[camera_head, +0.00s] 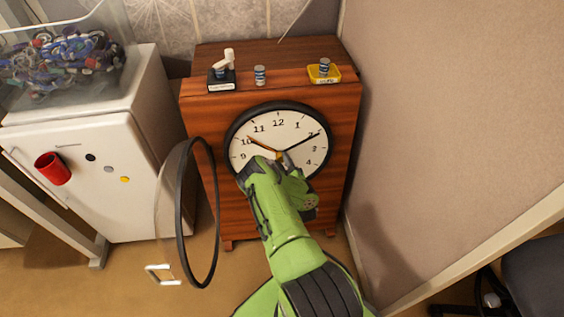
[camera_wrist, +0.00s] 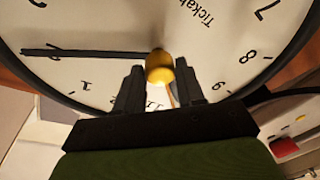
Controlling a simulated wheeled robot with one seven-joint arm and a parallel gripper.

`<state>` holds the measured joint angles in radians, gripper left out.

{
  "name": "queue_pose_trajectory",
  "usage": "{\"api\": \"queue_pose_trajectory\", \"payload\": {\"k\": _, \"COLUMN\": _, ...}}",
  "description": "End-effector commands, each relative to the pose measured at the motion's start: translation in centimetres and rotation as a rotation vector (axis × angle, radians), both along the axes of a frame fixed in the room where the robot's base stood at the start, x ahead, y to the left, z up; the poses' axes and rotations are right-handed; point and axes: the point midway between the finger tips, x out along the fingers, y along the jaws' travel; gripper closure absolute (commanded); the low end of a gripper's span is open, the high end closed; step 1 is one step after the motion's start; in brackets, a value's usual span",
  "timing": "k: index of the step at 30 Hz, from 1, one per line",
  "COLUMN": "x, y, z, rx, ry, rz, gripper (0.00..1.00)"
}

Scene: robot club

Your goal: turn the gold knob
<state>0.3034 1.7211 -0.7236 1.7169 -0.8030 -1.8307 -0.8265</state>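The gold knob (camera_wrist: 160,66) is a small rounded piece at the middle of the clock face, where the hands meet. In the head view it is a small spot mostly hidden by my gripper (camera_head: 281,162). The white clock face (camera_head: 279,134) has black numerals and a black rim, set in a wooden cabinet (camera_head: 195,108). In the wrist view, my gripper (camera_wrist: 159,75) is open with dark fingers, one on each side of the knob. A narrow gap shows between the knob and each finger. The black minute hand (camera_wrist: 85,53) runs left from the knob there.
The round glass cover (camera_head: 214,230) with its black rim stands swung open left of the clock. Small items, including a yellow tray (camera_head: 335,78), sit on the cabinet top. A white fridge (camera_head: 108,165) is left; a beige partition (camera_head: 440,130) is close on the right.

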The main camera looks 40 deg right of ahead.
Motion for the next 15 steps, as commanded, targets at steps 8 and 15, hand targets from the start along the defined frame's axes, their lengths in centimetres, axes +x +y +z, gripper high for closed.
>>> {"api": "queue_pose_trajectory", "payload": {"k": 8, "x": 0.02, "y": 0.0, "z": 0.02, "rx": 0.001, "ry": 0.0, "rz": 0.0, "gripper": 0.95}}
{"api": "queue_pose_trajectory", "payload": {"k": 15, "x": 0.02, "y": -0.03, "z": 0.04, "rx": 0.033, "ry": -0.023, "rz": -0.006, "gripper": 0.95}}
